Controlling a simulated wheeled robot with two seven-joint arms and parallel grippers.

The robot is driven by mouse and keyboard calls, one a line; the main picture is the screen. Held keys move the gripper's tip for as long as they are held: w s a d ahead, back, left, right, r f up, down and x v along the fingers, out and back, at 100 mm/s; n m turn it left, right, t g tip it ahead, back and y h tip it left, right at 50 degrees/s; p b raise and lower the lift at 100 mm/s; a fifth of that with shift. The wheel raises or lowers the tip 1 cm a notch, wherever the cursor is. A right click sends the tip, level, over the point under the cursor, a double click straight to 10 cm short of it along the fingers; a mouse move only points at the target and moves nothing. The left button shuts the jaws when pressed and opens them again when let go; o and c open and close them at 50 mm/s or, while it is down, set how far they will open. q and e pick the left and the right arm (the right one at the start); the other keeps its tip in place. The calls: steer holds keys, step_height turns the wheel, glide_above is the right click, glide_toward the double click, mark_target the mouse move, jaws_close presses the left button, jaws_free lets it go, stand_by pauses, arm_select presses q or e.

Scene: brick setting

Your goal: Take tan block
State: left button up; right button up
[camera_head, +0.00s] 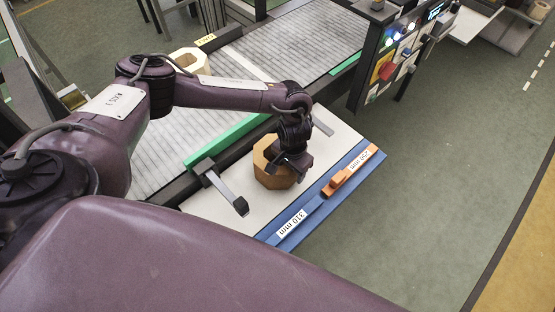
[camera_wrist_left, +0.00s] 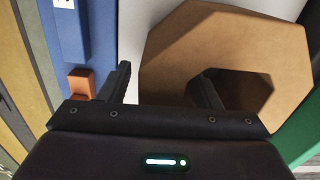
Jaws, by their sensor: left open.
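The tan block (camera_head: 268,176) is an octagonal ring that sits on the white board between the conveyor and the blue rail. It also shows large in the left wrist view (camera_wrist_left: 185,55), with a dark hole in it. My left gripper (camera_head: 289,168) is over the block's rail-side part, open, fingers pointing down. In the left wrist view, one finger of my left gripper (camera_wrist_left: 165,85) is outside the block's wall and the other is at the hole. I cannot tell how deep that finger reaches, or whether either touches. My right gripper is not in view.
A pale ring-shaped block (camera_head: 187,60) stands beyond my arm by the conveyor (camera_head: 285,45). A blue rail (camera_head: 320,205) with an orange slider (camera_head: 337,184) edges the white board (camera_head: 340,140). A control panel (camera_head: 392,62) stands behind.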

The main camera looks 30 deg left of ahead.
arm_select(q)
jaws_close()
stand_by(0.3)
steer(key=shift+w+r, duration=0.1)
steer(key=shift+w, duration=0.1)
steer(key=shift+r, duration=0.1)
